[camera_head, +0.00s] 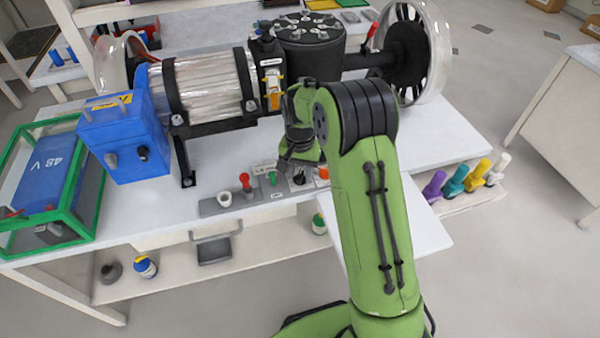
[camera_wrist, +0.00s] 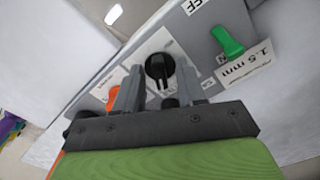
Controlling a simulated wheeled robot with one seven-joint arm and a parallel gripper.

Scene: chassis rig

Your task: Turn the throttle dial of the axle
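The throttle dial (camera_wrist: 160,70) is a round black knob with a raised bar, on a white plate of the grey panel. It shows small and dark in the head view (camera_head: 299,179) at the front of the table. My gripper (camera_wrist: 160,78) is open, with one finger to each side of the dial in the wrist view. A gap shows between the dial and both fingers. Whether the fingertips reach down beside the knob or stay above it, I cannot tell. In the head view my gripper (camera_head: 300,158) is just above the panel, partly hidden by my arm.
Close beside the dial are an orange knob (camera_wrist: 112,98) and a green lever (camera_wrist: 228,42). The axle rig (camera_head: 210,85) is behind. A blue box (camera_head: 125,135) stands at the left.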

